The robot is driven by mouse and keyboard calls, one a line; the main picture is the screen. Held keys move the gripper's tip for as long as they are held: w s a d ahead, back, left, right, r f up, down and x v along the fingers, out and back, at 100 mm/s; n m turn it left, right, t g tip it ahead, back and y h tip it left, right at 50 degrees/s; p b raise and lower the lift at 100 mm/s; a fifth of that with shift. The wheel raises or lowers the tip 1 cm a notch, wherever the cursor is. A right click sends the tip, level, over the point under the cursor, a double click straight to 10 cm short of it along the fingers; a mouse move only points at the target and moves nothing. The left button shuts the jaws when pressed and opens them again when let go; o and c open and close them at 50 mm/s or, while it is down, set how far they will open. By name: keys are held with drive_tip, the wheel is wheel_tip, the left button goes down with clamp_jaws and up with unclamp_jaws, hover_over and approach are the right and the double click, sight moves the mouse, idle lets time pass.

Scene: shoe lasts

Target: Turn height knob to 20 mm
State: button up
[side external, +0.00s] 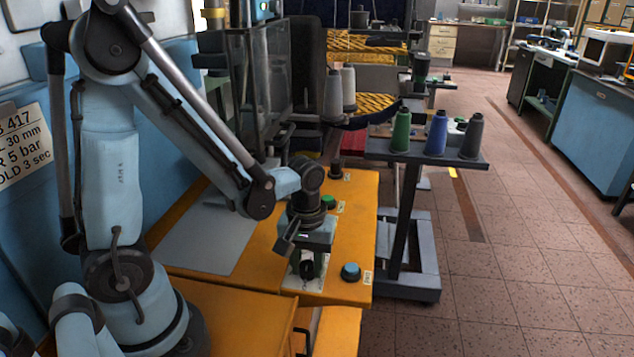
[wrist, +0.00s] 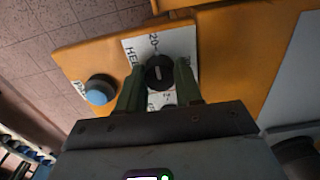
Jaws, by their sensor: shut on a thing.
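The height knob (wrist: 160,73) is round and black with a short pale line on its face. It sits on a white plate (wrist: 180,42) printed with "20" at the top and part of a word at the left. The pale line runs nearly upright in the wrist view, roughly towards the "20"; I cannot tell which end is the pointer. My gripper (wrist: 158,68) is shut on the knob, one dark green finger on each side. The lower scale is partly hidden by the gripper. In the side view my gripper (side external: 308,263) reaches down over the white plate (side external: 300,284).
A blue button (wrist: 100,89) is left of the plate; it also shows in the side view (side external: 350,271). A green button (side external: 328,202) and a dark knob (side external: 336,170) stand farther back on the orange table (side external: 262,268). A thread-cone stand (side external: 425,154) is to the right.

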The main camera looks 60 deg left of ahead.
sight(308, 264)
idle(0.3)
drive_tip(key=o, duration=1)
drive_tip(key=shift+o, duration=0.2)
wheel_tip(308, 264, up, 12)
idle(0.4)
drive_tip(key=m+t, duration=0.2)
drive_tip(key=m, duration=0.1)
drive_tip(key=m+t, duration=0.2)
drive_tip(key=m, duration=0.1)
drive_tip(key=d+r+m+t, duration=0.1)
drive_tip(key=m+t, duration=0.1)
drive_tip(key=t, duration=0.1)
drive_tip(key=shift+w+r+m, duration=0.1)
drive_tip(key=shift+w+m, duration=0.05)
drive_tip(key=shift+m, duration=0.25)
